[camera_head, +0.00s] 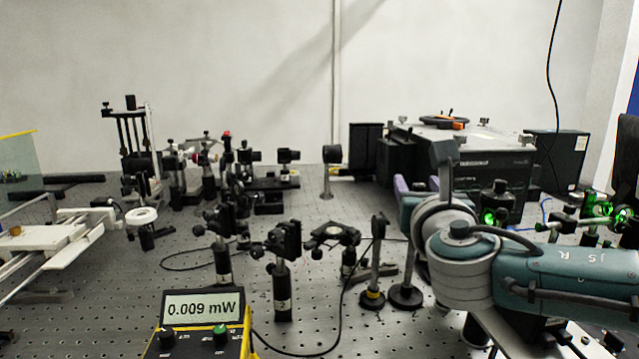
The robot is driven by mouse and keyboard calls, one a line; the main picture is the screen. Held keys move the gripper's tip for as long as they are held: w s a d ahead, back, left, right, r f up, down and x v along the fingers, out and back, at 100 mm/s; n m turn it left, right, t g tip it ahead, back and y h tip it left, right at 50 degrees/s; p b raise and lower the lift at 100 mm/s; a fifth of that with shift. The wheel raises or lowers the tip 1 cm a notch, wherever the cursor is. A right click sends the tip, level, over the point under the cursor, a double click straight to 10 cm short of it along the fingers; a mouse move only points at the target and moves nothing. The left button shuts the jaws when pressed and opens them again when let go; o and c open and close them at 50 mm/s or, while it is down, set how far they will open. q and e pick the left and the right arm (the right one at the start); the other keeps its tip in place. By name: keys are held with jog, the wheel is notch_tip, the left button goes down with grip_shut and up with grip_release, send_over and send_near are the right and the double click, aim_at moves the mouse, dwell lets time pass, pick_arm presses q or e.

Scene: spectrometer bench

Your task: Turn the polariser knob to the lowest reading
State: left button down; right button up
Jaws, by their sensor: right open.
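A yellow power meter (205,325) at the bottom edge reads 0.009 mW on its display. In the middle of the bench stand several black post mounts, among them a left one (222,235), one labelled 2 (283,250), and one with a flat, tilted top (335,235). I cannot tell which part is the polariser knob. My right arm, teal and white, comes in from the right. My right gripper (416,188) is open, behind the wrist and mostly hidden by it. It is right of the mounts and no contact shows. My left gripper is out of view.
A slim post on a round base (374,298) stands just left of my right arm. A large black instrument housing (480,165) is behind it. Other optics (205,170) crowd the back left. A black cable curves across the perforated bench.

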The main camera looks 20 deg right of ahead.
jog(key=shift+x, duration=1.15)
grip_shut()
